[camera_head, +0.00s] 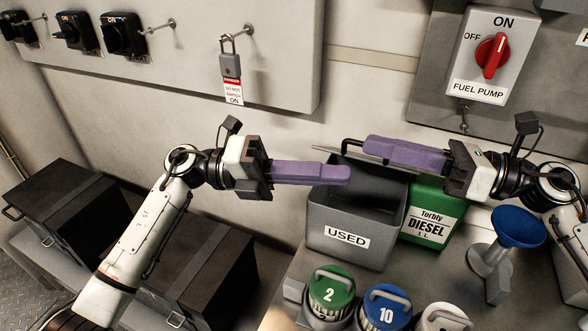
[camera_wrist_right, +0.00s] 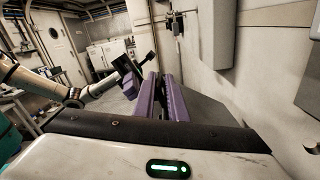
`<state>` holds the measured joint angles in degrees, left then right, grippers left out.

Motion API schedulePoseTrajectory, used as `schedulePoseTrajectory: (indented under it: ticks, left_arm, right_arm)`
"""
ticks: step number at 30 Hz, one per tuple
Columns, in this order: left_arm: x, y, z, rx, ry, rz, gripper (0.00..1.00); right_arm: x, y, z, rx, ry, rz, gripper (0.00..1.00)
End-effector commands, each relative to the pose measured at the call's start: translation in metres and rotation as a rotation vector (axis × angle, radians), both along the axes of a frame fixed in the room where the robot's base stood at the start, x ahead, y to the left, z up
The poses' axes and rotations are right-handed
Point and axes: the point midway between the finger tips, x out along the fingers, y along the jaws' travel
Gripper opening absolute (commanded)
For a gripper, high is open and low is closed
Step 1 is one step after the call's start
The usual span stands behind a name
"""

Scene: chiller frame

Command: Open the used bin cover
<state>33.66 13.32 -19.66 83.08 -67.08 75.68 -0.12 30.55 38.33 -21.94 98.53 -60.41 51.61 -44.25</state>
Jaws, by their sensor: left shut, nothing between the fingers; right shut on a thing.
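The grey bin labelled USED (camera_head: 347,237) stands on the bench with its dark inside showing. My right gripper (camera_head: 370,149), with purple fingers, is shut on the cover handle; the exact grip is partly hidden by the fingers.
A green diesel can (camera_head: 428,215) stands right of the bin, with a blue funnel (camera_head: 517,226) beyond it. Numbered canisters, green (camera_head: 331,290) and blue (camera_head: 385,305) among them, stand in front. Black cases (camera_head: 195,265) sit at left. The wall is close behind.

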Motion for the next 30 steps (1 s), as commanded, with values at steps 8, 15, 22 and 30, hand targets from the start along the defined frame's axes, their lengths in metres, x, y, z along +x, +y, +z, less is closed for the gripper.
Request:
schedulePoseTrajectory:
  ticks: [8, 15, 22, 30]
  left_arm:
    - [0.03, -0.012, 0.013, -0.002, 0.0, 0.002, 0.0]
    - [0.036, -0.013, 0.015, 0.0, 0.001, 0.001, 0.0]
    - [0.036, -0.013, 0.015, 0.0, 0.001, 0.001, 0.0]
    - [0.052, -0.018, 0.029, 0.016, 0.055, 0.007, 0.0]
  right_arm:
    - [-0.002, 0.002, 0.001, 0.003, 0.003, 0.007, 0.0]
    - [-0.002, 0.002, 0.001, 0.003, 0.003, 0.007, 0.0]
    - [-0.002, 0.002, 0.001, 0.003, 0.003, 0.006, 0.0]
    - [-0.003, 0.003, -0.001, 0.0, 0.005, 0.012, 0.0]
